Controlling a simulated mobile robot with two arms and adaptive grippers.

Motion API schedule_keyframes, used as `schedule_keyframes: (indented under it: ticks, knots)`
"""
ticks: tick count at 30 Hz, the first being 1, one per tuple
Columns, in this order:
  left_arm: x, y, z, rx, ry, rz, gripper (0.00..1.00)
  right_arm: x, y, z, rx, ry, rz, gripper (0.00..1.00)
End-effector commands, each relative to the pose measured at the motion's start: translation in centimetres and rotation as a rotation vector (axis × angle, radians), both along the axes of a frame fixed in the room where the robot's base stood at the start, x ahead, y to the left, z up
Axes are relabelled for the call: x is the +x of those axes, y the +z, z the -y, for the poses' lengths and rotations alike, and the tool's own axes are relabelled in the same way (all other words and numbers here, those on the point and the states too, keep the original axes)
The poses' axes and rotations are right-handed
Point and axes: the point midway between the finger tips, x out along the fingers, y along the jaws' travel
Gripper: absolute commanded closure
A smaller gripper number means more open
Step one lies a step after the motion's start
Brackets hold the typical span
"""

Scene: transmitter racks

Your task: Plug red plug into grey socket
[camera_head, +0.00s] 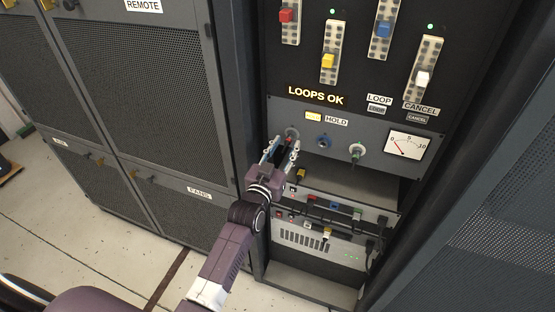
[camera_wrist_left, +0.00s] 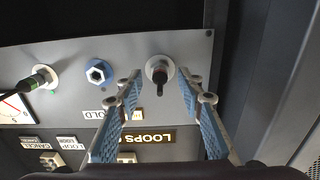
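A short dark plug with a little red at its end (camera_wrist_left: 160,74) sits in a round grey socket (camera_wrist_left: 161,62) on the grey panel in the left wrist view. The same grey socket (camera_head: 292,133) shows in the head view, just beyond my left gripper. My left gripper (camera_head: 281,147) is open, with its two blue-padded fingers apart. In the left wrist view its fingertips (camera_wrist_left: 160,84) lie on either side of the plug, with visible gaps; I see no contact. My right gripper is not in view.
To the right on the panel are a blue socket (camera_head: 323,142), a green-marked socket with a plug (camera_head: 357,152) and a meter (camera_head: 408,145). Below are a recess and a lower unit with small connectors and a dark cable bar (camera_head: 325,214). Dark rack doors (camera_head: 130,80) stand left.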

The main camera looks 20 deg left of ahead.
Motion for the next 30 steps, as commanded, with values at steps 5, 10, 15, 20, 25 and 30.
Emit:
schedule_keyframes:
  ticks: [5, 10, 15, 20, 25, 30]
  knots:
    - [-3.4, -0.1, -0.1, 0.0, 0.0, -0.002, 0.65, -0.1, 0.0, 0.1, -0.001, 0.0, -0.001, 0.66]
    - [-6.8, -0.1, -0.2, 0.0, 0.0, -0.002, 0.65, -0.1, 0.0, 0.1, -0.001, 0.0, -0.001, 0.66]
    - [-9.3, 0.0, -0.3, 0.001, 0.0, -0.001, 0.65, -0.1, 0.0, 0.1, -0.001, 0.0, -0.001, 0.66]
    - [-10.4, 0.0, -0.4, 0.001, 0.0, 0.0, 0.65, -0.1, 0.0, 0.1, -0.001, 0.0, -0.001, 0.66]
    - [-10.7, 0.1, -0.4, 0.001, 0.0, 0.001, 0.65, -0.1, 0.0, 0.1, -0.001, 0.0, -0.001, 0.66]
    - [-10.6, 0.1, -0.4, 0.001, 0.0, 0.001, 0.65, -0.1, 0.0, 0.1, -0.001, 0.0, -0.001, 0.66]
